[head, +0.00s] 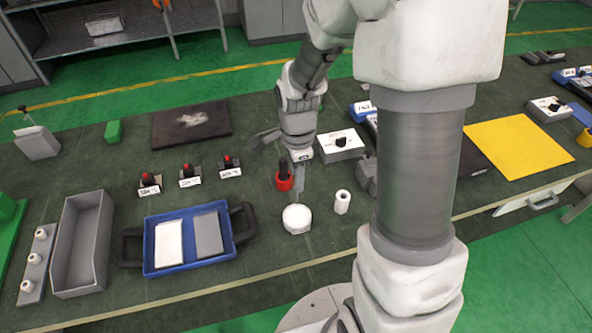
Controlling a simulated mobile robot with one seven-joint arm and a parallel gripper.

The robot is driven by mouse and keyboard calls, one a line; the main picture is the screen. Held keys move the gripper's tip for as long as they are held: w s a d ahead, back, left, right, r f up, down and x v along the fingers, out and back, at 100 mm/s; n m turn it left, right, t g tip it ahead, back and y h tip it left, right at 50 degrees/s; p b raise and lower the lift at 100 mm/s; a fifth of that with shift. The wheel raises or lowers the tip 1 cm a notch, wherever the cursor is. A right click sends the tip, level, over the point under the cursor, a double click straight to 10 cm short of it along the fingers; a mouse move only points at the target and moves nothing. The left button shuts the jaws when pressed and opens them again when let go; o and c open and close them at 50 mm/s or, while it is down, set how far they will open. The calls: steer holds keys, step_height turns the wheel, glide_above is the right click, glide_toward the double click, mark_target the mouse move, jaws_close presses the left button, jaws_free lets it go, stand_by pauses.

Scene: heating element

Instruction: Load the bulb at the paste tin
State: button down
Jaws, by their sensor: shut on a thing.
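My gripper (299,160) points down above the front middle of the bench. It is shut on a slim grey piece (298,188), which reaches down towards a round white tin (297,219), probably the paste tin. I cannot tell whether the lower end touches the tin or stops above it. The bulb is too small or hidden to make out. A red ring-shaped piece with a black upright part (284,180) is just left of the fingers. I cannot tell whether it touches them.
A white roll (342,202) stands close right of the tin. A blue tray (157,264) with white and grey plates lies left, beside a grey open box (99,247). A white box with a black knob (340,146) stands behind. My arm covers part of the bench at right.

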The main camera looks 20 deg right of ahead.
mark_target(297, 197)
steer(key=shift+f+b, duration=2.1)
steer(key=shift+f, duration=0.85)
steer(key=shift+f+b, duration=0.7)
steer(key=shift+r+p, duration=2.6)
steer(key=shift+r, duration=1)
steer(key=shift+f, duration=0.1)
steer(key=w+f+n, duration=0.3)
steer(key=w+n, duration=0.2)
steer(key=n, duration=1.3)
steer(key=shift+f, duration=0.3)
